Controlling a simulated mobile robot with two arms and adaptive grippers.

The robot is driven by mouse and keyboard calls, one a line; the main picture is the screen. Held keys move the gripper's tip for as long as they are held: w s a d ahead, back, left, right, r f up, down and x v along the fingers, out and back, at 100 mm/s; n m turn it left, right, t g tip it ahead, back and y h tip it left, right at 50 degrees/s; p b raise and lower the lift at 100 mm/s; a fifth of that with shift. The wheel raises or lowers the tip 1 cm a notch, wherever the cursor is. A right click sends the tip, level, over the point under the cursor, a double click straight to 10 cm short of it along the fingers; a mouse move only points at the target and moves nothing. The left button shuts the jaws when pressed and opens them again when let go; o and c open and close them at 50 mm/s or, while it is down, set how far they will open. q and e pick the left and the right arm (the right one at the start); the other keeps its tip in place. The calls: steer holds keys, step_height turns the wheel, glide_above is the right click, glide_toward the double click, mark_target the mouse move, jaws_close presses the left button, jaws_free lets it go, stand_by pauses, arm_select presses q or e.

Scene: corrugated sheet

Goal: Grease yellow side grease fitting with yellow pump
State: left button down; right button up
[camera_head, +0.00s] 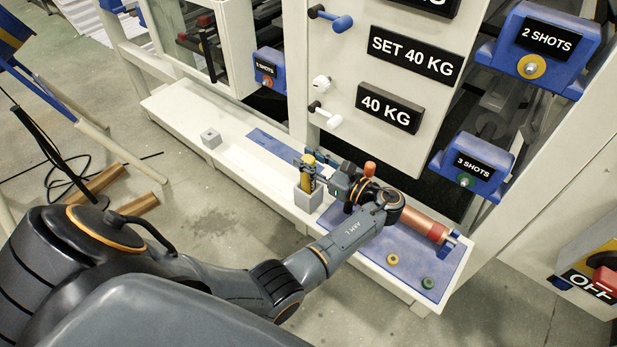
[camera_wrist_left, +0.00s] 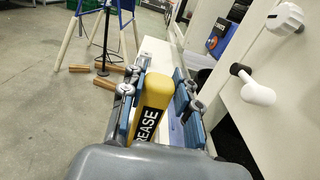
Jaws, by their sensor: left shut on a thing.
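The yellow pump (camera_head: 307,172), with a black label, stands upright at a grey block holder (camera_head: 306,200) on the white ledge. Its lower end seems to sit in the block. My left gripper (camera_head: 316,170) is shut on the pump from the right side. In the left wrist view the yellow body (camera_wrist_left: 154,92) with its "GREASE" label is between the two blue-padded fingers. The yellow-ringed fitting (camera_head: 531,67) is on the blue "2 SHOTS" block (camera_head: 548,42) at the upper right, well apart from the pump. My right gripper is not in view.
A blue mat (camera_head: 455,262) carries a yellow cap (camera_head: 392,259), a green cap (camera_head: 428,283) and a copper-coloured cylinder (camera_head: 415,217). The "3 SHOTS" block (camera_head: 478,162) has a green fitting. A small grey block (camera_head: 211,138) is farther left. Knobs (camera_head: 321,84) stick out from the panel.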

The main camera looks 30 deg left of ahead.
arm_select(q)
step_height(320, 180, up, 10)
steer(key=shift+p, duration=0.65)
steer(key=c, duration=1.5)
jaws_free()
steer(key=shift+c, duration=0.2)
jaws_close()
steer(key=shift+f, duration=0.1)
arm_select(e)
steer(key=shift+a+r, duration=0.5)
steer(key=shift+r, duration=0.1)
